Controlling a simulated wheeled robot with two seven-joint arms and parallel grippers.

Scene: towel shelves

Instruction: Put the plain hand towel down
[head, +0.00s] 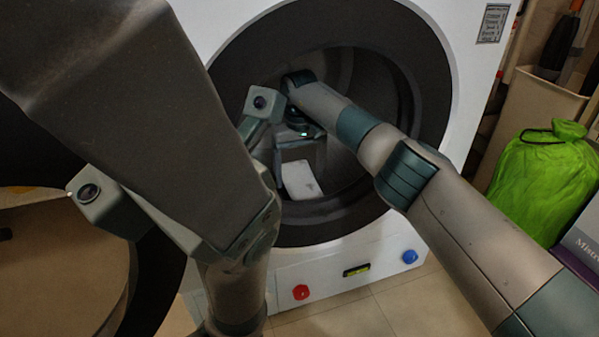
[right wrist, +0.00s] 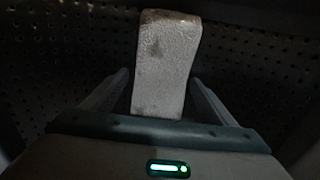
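A plain white towel (head: 301,179), folded into a narrow block, is inside the dark drum in the head view. In the right wrist view the towel (right wrist: 163,70) stretches away from between the fingers, with a faint greyish mark near its far part. My right gripper (right wrist: 160,78) is inside the drum with its fingers apart, one on each side of the towel. A narrow dark gap shows beside each fingertip, so it looks open.
The white machine (head: 455,75) has a round opening with a wide dark rim (head: 270,50) around my right arm. The drum wall (right wrist: 60,60) is perforated. A green bag (head: 540,180) and a beige bin (head: 535,105) stand at the right. Tiled floor (head: 400,310) lies in front.

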